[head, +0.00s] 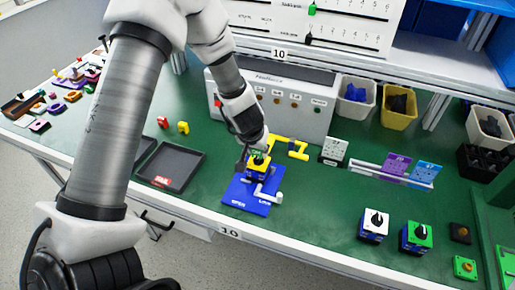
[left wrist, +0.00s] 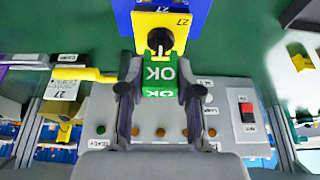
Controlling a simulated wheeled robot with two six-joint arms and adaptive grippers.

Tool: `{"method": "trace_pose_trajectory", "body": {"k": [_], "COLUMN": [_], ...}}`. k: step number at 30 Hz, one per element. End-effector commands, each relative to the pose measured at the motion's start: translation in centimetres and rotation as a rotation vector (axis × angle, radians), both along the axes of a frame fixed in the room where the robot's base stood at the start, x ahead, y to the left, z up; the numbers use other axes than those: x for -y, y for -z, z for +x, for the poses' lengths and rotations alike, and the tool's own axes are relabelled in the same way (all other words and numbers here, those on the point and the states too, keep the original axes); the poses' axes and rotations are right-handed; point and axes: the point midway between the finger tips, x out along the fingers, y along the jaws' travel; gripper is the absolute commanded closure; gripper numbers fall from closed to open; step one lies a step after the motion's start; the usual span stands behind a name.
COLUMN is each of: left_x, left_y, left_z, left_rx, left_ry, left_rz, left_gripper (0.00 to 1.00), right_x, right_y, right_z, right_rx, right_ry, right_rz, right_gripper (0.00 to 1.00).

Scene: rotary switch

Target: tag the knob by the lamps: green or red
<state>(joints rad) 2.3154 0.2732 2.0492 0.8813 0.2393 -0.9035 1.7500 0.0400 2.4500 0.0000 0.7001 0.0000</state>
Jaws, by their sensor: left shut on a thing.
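The switch with the black knob (left wrist: 160,40) has a yellow face marked 27. In the head view it sits in the blue fixture (head: 240,194) marked OPEN and LOCK, with a white lever (head: 268,196). My left gripper (head: 256,152) is right over the switch, shut on a green OK tag (left wrist: 160,78). The tag's edge meets the yellow face in the left wrist view; I cannot tell whether it is attached. On the grey tester (left wrist: 230,95), one lamp (left wrist: 101,130) looks green and several others look amber. My right gripper is out of view.
Yellow clamp arms (head: 288,147) stand behind the fixture. A black tray (head: 190,166) with a red label lies to its left. A white-faced switch (head: 375,224) and a green-faced switch (head: 417,236) stand at the right. Green table is bare between fixture and switches.

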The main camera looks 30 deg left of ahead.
Motion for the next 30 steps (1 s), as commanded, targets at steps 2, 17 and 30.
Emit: {"method": "trace_pose_trajectory", "body": {"k": [2, 17, 30], "left_x": [-0.01, -0.01, -0.01], "left_y": [-0.14, -0.03, -0.01], "left_z": [-0.02, -0.01, -0.02], "left_rx": [0.0, 0.0, 0.0], "left_ry": [0.0, 0.0, 0.0], "left_rz": [0.0, 0.0, 0.0], "left_gripper": [0.86, 0.86, 0.86], "right_x": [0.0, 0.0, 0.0], "right_y": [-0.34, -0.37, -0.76], "right_z": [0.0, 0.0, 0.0], "right_rx": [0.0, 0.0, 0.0], "right_ry": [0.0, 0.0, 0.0], "right_rz": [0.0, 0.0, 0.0], "right_gripper": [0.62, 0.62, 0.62]}}
